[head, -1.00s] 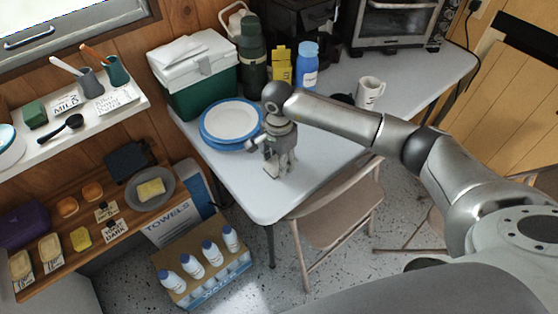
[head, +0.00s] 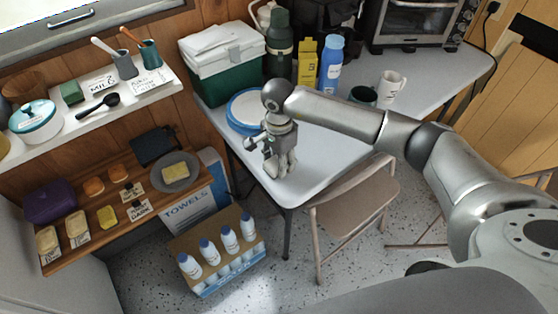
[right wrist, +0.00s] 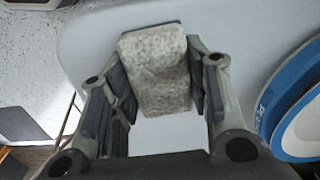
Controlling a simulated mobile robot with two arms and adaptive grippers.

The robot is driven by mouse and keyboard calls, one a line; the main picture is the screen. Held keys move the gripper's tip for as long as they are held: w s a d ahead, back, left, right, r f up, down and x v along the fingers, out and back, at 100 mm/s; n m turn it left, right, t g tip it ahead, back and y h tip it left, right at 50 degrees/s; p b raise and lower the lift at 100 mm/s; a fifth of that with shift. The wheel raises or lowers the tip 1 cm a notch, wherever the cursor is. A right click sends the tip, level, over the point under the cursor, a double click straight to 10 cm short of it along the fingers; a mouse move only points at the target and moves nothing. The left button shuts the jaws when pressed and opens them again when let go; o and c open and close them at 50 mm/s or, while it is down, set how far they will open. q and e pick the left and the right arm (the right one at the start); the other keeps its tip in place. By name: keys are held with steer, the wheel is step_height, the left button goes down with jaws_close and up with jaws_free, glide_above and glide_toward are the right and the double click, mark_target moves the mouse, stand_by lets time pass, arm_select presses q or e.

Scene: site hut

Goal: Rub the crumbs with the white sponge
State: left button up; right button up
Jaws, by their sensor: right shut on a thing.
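My right gripper (head: 281,172) is over the front left part of the white table (head: 325,158), near its left edge. In the right wrist view, the gripper (right wrist: 160,95) is shut on the white sponge (right wrist: 157,62), a pale, speckled block held between the fingers. The tabletop (right wrist: 240,35) lies under it; I cannot tell whether the sponge touches it. I cannot make out any crumbs in either view. My left gripper is not in view.
Blue-rimmed plates (head: 240,108) stand just behind the gripper, also in the right wrist view (right wrist: 300,125). A green cooler (head: 226,82), blue bottle (head: 330,66) and white mug (head: 390,88) stand farther back. A folding chair (head: 350,205) is at the table's front.

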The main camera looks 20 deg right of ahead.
step_height(320, 180, up, 2)
steer(key=shift+w+d+r, duration=0.1)
steer(key=shift+w+r, duration=0.05)
steer(key=shift+d+r+p, duration=0.25)
steer(key=shift+r+p, duration=0.3)
steer(key=shift+r, duration=0.15)
step_height(320, 180, up, 2)
steer(key=shift+a+r+p, duration=0.15)
steer(key=shift+p, duration=0.4)
steer(key=shift+r+p, duration=0.35)
steer(key=shift+r, duration=0.5)
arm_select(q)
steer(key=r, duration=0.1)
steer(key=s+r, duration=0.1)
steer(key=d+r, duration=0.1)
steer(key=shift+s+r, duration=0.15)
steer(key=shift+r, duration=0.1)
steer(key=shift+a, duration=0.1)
